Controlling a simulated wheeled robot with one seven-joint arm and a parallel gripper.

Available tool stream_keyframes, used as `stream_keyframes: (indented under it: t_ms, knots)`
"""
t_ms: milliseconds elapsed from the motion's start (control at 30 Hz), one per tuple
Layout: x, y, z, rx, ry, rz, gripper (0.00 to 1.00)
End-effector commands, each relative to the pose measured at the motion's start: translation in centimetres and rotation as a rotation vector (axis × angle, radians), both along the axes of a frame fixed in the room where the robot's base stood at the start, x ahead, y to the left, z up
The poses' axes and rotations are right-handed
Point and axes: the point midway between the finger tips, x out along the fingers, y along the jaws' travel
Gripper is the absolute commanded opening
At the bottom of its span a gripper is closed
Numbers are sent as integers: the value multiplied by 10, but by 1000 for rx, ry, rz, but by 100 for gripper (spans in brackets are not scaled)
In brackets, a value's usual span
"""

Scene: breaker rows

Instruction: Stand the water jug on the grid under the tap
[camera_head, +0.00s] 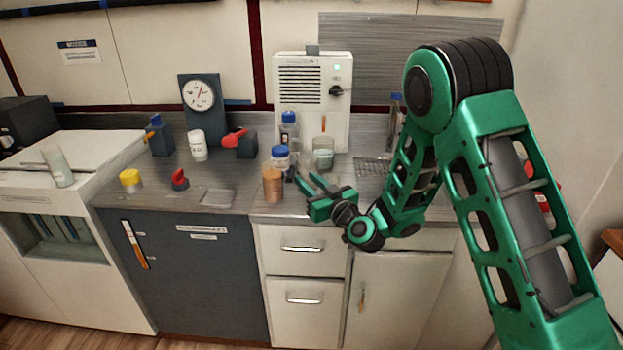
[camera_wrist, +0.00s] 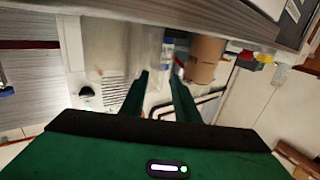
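A clear vessel with pale blue-green contents (camera_head: 323,158), possibly the water jug, stands on the counter before the white box. A clear, blurred shape (camera_wrist: 150,48) shows ahead of the fingers in the wrist view; I cannot tell whether it is the same vessel. The metal grid (camera_head: 374,167) lies on the counter to the right of the vessel, partly hidden by my arm. I cannot make out a tap. My gripper (camera_head: 305,181) is open near the counter's front edge, in front of the vessel. Its fingers (camera_wrist: 162,88) are apart in the wrist view, with nothing clearly held.
A copper-coloured cylinder (camera_head: 273,185) stands just left of my gripper. Blue-capped bottles (camera_head: 280,158) stand behind it. The white vented box (camera_head: 312,95) is at the back. A dial gauge (camera_head: 199,95), a white bottle (camera_head: 198,146) and a yellow-capped jar (camera_head: 131,180) are further left.

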Motion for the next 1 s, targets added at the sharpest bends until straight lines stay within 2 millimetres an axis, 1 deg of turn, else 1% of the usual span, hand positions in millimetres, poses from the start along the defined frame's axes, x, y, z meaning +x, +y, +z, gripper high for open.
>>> stream_keyframes:
  t_ms: [300,367,400,433,800,1000]
  knots:
    - [1,1,0,1,1,0,28]
    - [1,1,0,1,1,0,14]
    - [1,1,0,1,1,0,5]
    - [1,1,0,1,1,0,0]
    - [1,0,1,0,0,-1,0]
    - [1,1,7,0,-2,1,0]
